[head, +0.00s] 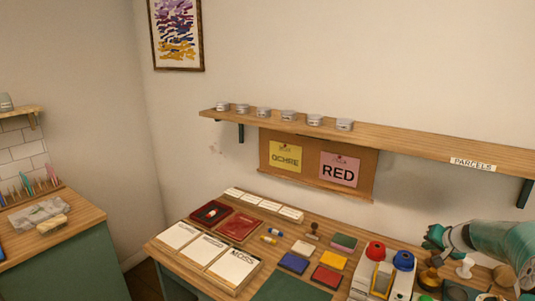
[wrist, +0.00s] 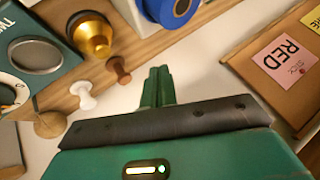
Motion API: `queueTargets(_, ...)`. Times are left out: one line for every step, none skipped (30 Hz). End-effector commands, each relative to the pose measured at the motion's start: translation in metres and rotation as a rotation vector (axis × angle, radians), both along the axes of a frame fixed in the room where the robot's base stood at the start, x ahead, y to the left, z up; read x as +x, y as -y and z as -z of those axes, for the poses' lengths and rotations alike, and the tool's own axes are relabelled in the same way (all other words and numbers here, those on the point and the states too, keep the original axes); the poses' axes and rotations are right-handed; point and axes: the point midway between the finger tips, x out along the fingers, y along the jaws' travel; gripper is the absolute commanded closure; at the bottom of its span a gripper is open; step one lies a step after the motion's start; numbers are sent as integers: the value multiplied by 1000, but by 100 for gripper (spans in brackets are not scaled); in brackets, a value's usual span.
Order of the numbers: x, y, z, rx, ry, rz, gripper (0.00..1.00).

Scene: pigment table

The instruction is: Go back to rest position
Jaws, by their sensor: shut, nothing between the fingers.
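My gripper (head: 432,240) is at the right of the head view, above the back right part of the wooden table (head: 155,249). My green arm reaches in from the right edge. In the wrist view, the two green fingers of my gripper (wrist: 157,84) stand together, shut, with nothing between them. The gripper is apart from the things around it. The wrist view is tilted, with the table's things at its upper left and the wall board at its right.
A blue roll (head: 404,260) and a red-topped item (head: 375,251) stand left of my gripper. A white stamp (head: 465,268) stands close below the arm. The shelf (head: 400,136) runs along the wall above. A board (head: 312,188) with OCHRE and RED cards hangs behind the table.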

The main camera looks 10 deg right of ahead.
Motion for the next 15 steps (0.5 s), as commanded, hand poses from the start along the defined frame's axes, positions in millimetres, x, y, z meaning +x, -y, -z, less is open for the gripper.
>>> queueTargets(6, -27, -14, -21, -16, -43, 100)
queueTargets(7, -41, -21, -30, -28, -65, 100)
queueTargets(7, -60, -29, -44, -44, -92, 100)
queueTargets(7, -74, -35, -55, -56, -113, 100)
queueTargets(7, -89, -42, -64, -66, -133, 100)
queueTargets(5, -107, -49, -78, -82, -159, 100)
queueTargets(3, -120, -55, -88, -92, -175, 100)
queueTargets(1, -133, -60, -100, -102, -194, 100)
queueTargets(-2, -151, -67, -113, -116, -219, 100)
queueTargets(-5, -164, -73, -123, -126, -234, 100)
queueTargets(-9, -176, -78, -135, -136, -250, 100)
queueTargets(-14, -193, -84, -149, -147, -271, 100)
queueTargets(-18, -205, -89, -159, -157, -287, 100)
queueTargets(-23, -216, -94, -169, -166, -302, 100)
queueTargets(-30, -231, -99, -184, -175, -320, 100)
